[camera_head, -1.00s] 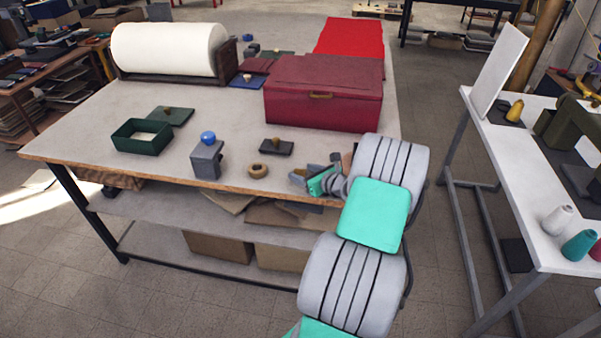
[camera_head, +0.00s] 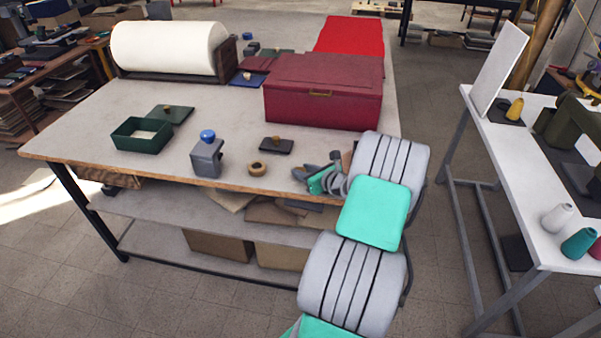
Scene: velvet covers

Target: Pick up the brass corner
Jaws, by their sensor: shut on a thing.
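My gripper (camera_head: 303,174) is low over the front right edge of the grey worktable (camera_head: 235,110), left of my arm's grey and green links. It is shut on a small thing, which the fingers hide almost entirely. The brass corner cannot be made out clearly by itself; it fits the small thing between the fingers. Whether it touches the tabletop cannot be told.
A brass ring-like piece (camera_head: 257,169), a dark block with a knob (camera_head: 276,145) and a grey blue-knobbed block (camera_head: 207,158) lie left of my gripper. Behind stands a maroon box (camera_head: 322,92). A green open box (camera_head: 141,134) is farther left.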

